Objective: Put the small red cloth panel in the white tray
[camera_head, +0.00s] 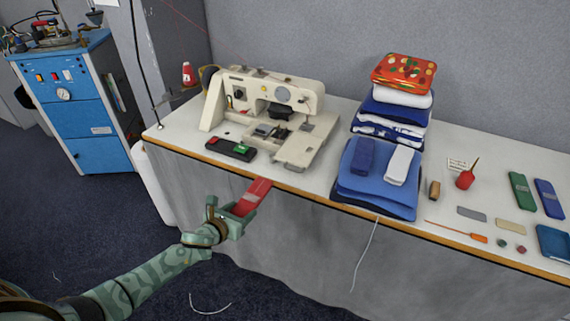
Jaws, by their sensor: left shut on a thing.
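The small red cloth panel (256,193) is a flat red strip at the table's front edge, in front of the sewing machine. My left gripper (237,212) is shut on the near end of the panel, just off the front edge. The panel's far end reaches up to the table's edge; I cannot tell whether it touches the tabletop. I cannot make out a white tray in this view. My right gripper is not in view.
Folded cloth stacks (376,180) stand to the right. A red oil can (465,179) and small tools lie farther right.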

